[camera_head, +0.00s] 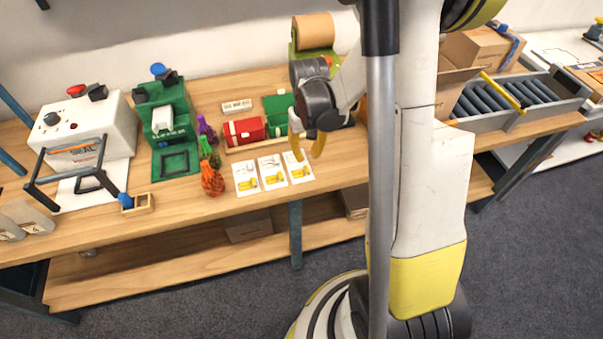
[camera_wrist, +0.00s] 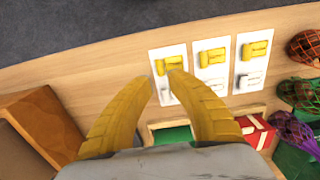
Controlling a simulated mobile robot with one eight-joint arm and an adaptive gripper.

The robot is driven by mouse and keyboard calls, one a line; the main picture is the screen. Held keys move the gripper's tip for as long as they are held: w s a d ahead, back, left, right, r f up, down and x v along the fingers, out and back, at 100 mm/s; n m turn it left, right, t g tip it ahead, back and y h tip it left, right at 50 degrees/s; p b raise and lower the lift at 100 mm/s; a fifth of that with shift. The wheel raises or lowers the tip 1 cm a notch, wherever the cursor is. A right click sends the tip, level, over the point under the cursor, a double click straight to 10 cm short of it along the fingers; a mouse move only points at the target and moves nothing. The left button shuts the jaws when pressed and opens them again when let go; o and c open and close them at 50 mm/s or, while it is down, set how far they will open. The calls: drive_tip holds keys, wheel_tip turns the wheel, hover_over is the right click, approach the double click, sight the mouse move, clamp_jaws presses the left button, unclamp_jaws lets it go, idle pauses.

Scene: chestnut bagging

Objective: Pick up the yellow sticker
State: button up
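Three white cards lie side by side on the wooden bench, each with a yellow shape and a paler one. In the head view the yellow shapes are on the left card (camera_head: 247,184), middle card (camera_head: 273,179) and right card (camera_head: 300,172). In the wrist view the yellow sticker (camera_wrist: 169,63) nearest my fingertips shows on the left card, with others on the middle card (camera_wrist: 211,57) and right card (camera_wrist: 254,50). My gripper (camera_head: 307,150) points down above the bench by the right card. Its yellow fingers (camera_wrist: 160,79) are apart and nothing shows between them.
A red box (camera_head: 244,131) lies behind the cards. Purple, green and orange net bags (camera_head: 212,180) lie left of them. A green machine (camera_head: 165,125) and a white machine (camera_head: 85,130) stand further left. A roller conveyor (camera_head: 520,103) is at the right.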

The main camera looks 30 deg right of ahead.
sight(307, 172)
drive_tip(key=f+b, duration=0.1)
drive_tip(key=f, duration=0.2)
drive_tip(key=f+b, duration=0.2)
drive_tip(key=f, duration=0.1)
drive_tip(key=shift+s+a+f, duration=0.1)
drive_tip(key=shift+s+f, duration=0.1)
drive_tip(key=shift+f, duration=0.15)
drive_tip(key=shift+r, duration=0.1)
drive_tip(key=c, duration=0.3)
